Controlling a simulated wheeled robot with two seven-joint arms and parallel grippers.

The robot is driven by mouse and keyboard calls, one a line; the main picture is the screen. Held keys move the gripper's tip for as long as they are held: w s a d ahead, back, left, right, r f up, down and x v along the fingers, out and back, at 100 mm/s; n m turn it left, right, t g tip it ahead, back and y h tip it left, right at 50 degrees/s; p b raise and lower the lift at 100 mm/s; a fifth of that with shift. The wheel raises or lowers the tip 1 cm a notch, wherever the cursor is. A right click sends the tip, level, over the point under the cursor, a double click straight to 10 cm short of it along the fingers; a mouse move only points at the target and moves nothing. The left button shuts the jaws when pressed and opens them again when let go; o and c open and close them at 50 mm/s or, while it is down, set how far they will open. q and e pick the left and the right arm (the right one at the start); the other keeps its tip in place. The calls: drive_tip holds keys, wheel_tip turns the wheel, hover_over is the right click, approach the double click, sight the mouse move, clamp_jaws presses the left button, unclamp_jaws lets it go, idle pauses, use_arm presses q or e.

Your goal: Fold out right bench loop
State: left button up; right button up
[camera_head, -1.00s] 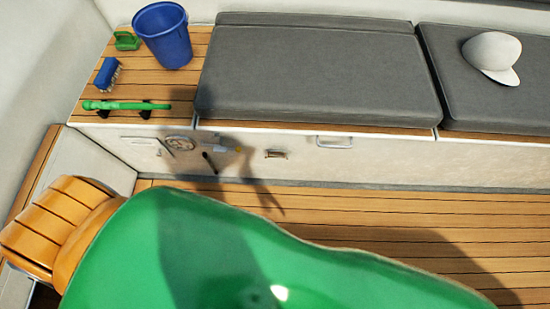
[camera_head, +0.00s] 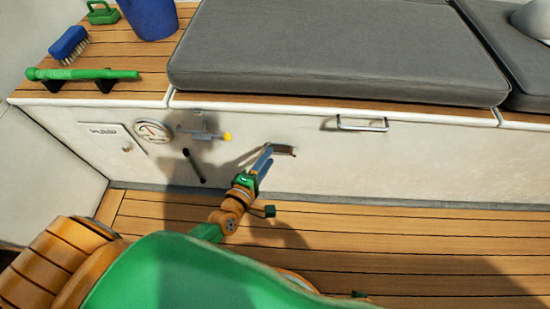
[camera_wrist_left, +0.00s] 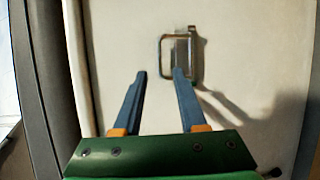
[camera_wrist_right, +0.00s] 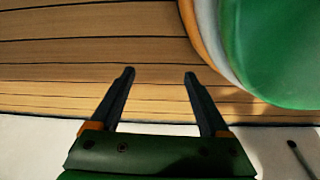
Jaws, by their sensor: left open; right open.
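A small metal loop (camera_head: 284,150) sits on the white bench front, right at the tips of my left gripper (camera_head: 262,162). In the left wrist view the loop is a squarish metal frame with a plate (camera_wrist_left: 193,58). My left gripper (camera_wrist_left: 160,74) is open there; its right finger overlaps the loop's lower part, and its left finger lies apart to the left. I cannot tell whether finger and loop touch. A second, wider metal handle (camera_head: 361,124) is on the bench front further right, under the lid edge. My right gripper (camera_wrist_right: 160,73) is open and empty over the planks.
The bench front also bears a round gauge (camera_head: 152,131), a black lever (camera_head: 193,165) and a yellow-tipped lever (camera_head: 226,136). Grey cushions (camera_head: 330,50) cover the bench top. A blue bucket (camera_head: 150,15), brush (camera_head: 69,45) and green tool (camera_head: 85,74) are at left. The plank floor (camera_head: 430,230) is clear.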

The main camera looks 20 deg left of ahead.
use_arm(q)
drive_tip(key=b+x, duration=0.1)
drive_tip(key=x, duration=0.4)
drive_tip(key=shift+w, duration=0.1)
clamp_jaws()
use_arm(e)
drive_tip(key=shift+w+a+r, duration=0.2)
drive_tip(key=shift+w+a, duration=0.1)
drive_tip(key=shift+w, duration=0.15)
drive_tip(key=shift+w+a+r, duration=0.15)
drive_tip(key=shift+w+a, duration=0.15)
drive_tip(key=shift+w, duration=0.15)
use_arm(q)
drive_tip(key=shift+b, duration=0.3)
use_arm(e)
drive_tip(key=shift+f, duration=0.1)
